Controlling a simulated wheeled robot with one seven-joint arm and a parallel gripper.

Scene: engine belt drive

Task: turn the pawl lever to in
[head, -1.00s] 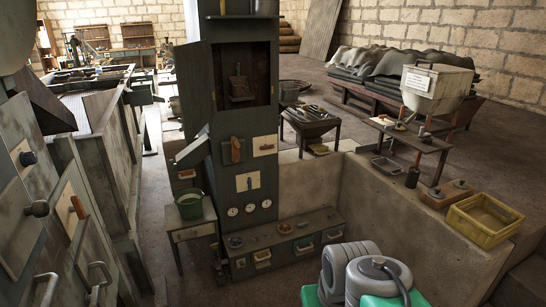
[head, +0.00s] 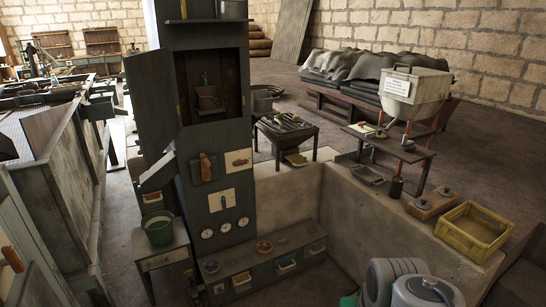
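No lever has a label I can read as the pawl lever, so I cannot tell which one it is. Another orange handle (head: 12,258) shows at the lower left edge. My gripper is not in view; only grey rounded parts of my arm show at the bottom right.
A green bucket (head: 158,231) stands on a small table left of the cabinet. A low bench with drawers (head: 262,264) runs along the cabinet's foot. A yellow crate (head: 473,231) sits on the concrete ledge at right. A hopper (head: 414,84) stands behind.

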